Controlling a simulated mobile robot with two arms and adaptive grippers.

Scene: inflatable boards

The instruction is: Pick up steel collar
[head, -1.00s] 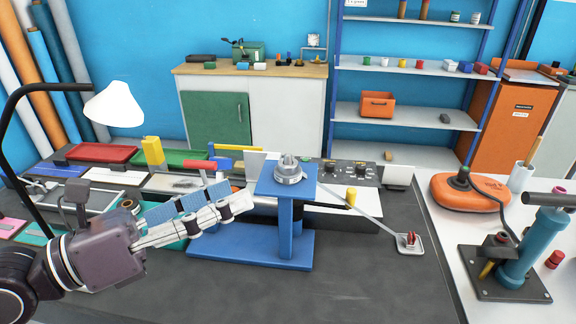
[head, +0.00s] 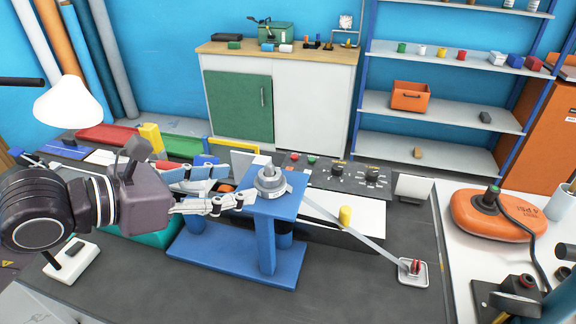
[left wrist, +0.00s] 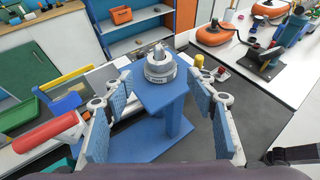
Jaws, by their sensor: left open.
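The steel collar (head: 270,184) is a grey ringed metal piece on top of the blue stand (head: 275,206). It also shows in the left wrist view (left wrist: 159,69), ahead and between the two fingers. My left gripper (head: 229,192) is open, with its fingers pointing at the collar from the left at about the height of the stand's top. In the left wrist view the gripper (left wrist: 160,90) has its blue-padded fingers spread wide on either side of the stand, and nothing is between the pads. The fingertips look close to the collar; contact cannot be told. My right gripper is not in view.
A white lamp (head: 68,108) is at the left. The dark bench top (head: 350,285) is clear in front. An orange inflatable (head: 500,215) lies at the right.

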